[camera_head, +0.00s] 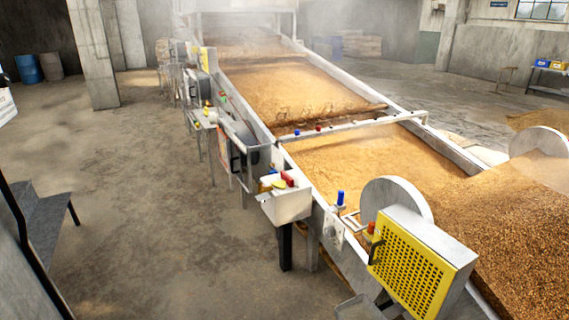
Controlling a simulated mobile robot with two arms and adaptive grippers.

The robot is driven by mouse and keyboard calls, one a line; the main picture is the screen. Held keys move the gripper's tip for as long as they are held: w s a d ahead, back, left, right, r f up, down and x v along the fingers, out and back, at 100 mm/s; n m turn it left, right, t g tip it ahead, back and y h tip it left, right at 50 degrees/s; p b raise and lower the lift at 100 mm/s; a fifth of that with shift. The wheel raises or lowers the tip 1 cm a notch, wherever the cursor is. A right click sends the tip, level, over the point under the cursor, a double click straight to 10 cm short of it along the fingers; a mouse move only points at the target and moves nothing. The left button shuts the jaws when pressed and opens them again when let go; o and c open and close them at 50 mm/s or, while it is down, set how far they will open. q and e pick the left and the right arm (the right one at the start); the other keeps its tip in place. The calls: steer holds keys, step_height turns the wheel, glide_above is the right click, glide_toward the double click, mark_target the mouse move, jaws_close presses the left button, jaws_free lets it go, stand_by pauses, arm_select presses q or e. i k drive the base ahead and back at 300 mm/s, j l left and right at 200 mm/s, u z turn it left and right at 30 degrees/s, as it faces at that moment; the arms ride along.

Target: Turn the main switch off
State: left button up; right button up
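I cannot tell for certain which part is the main switch. A grey control box (288,203) stands on a dark leg at the near left side of the long grain trough. On its top are a red part (287,178) and a yellow part (273,184). To its right, a light plate with a round dark part (333,233) is fixed on the trough's side; its setting is too small to read. A red-topped handle (373,232) stands beside the yellow perforated guard (408,276). Neither of my grippers is in view.
The trough (345,180), filled with steaming grain, runs from lower right to the back. More machine boxes (203,117) line its left side. A concrete pillar (94,52) and dark steps (42,220) stand at left. The floor between is clear.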

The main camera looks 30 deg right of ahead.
mark_target(286, 179)
steer(key=i+l, duration=0.2)
steer(key=i, duration=0.3)
steer(key=i+l, duration=0.2)
steer(key=i, duration=0.35)
steer(key=i+l, duration=0.25)
steer(key=i, duration=0.25)
steer(key=i+l, duration=0.2)
steer(key=i, duration=0.3)
